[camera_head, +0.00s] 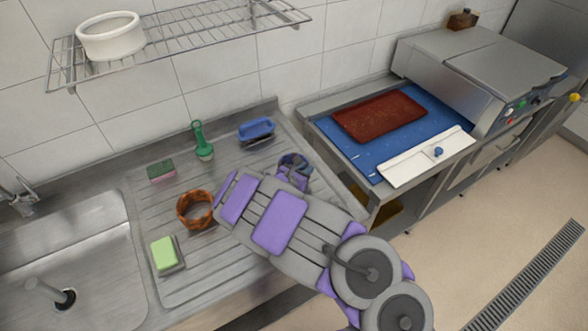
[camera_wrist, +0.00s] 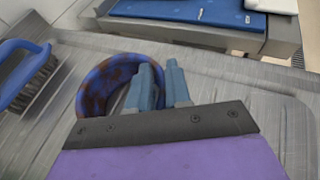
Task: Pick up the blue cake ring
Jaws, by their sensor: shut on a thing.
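The blue cake ring (camera_wrist: 97,85), mottled with brown, is at the fingers of my gripper (camera_wrist: 160,85) in the wrist view. The fingers are close together, shut on the ring's right-hand wall. The near part of the ring is hidden behind the gripper's dark plate. In the head view the blue ring (camera_head: 303,163) shows just beyond my gripper (camera_head: 291,176), at the right end of the ribbed steel drainboard. I cannot tell whether the ring touches the drainboard.
An orange-brown ring (camera_head: 195,210), green sponge (camera_head: 164,252), scouring sponge (camera_head: 161,171), green brush (camera_head: 203,142) and blue brush (camera_head: 256,129) lie on the drainboard. A sink (camera_head: 75,250) is left. A blue-surfaced unit (camera_head: 365,155) stands right. A wire shelf (camera_head: 190,35) hangs above.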

